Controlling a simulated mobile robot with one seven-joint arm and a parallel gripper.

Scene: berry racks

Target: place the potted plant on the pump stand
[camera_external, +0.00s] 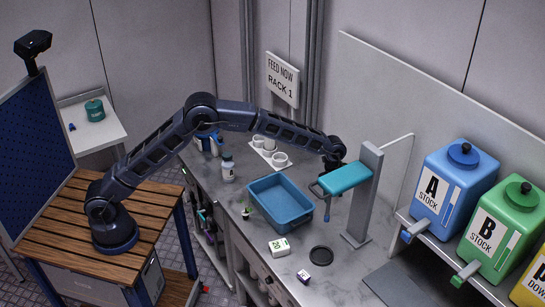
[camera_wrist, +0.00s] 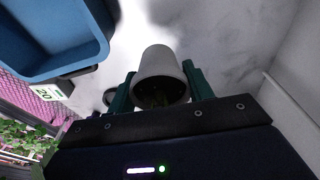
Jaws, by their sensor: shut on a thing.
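My gripper (camera_wrist: 159,88) is shut on a white tapered cup or pot (camera_wrist: 158,65), held between its two green fingers. The open end with a dark inside faces the wrist camera; I see no leaves in it. In the external view my gripper (camera_external: 333,158) is above the counter, behind a teal head, and the held thing is hidden there. The likely pump stand (camera_external: 361,205) is a grey post with the teal head (camera_external: 346,178) reaching left.
The blue tray (camera_external: 265,187) lies left of the stand. A white 20 box (camera_external: 279,247), a dark disc (camera_external: 321,255) and a small purple-and-white box (camera_external: 303,277) are in front. Several white cups stand behind. Jugs A (camera_external: 454,187) and B (camera_external: 502,228) are right.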

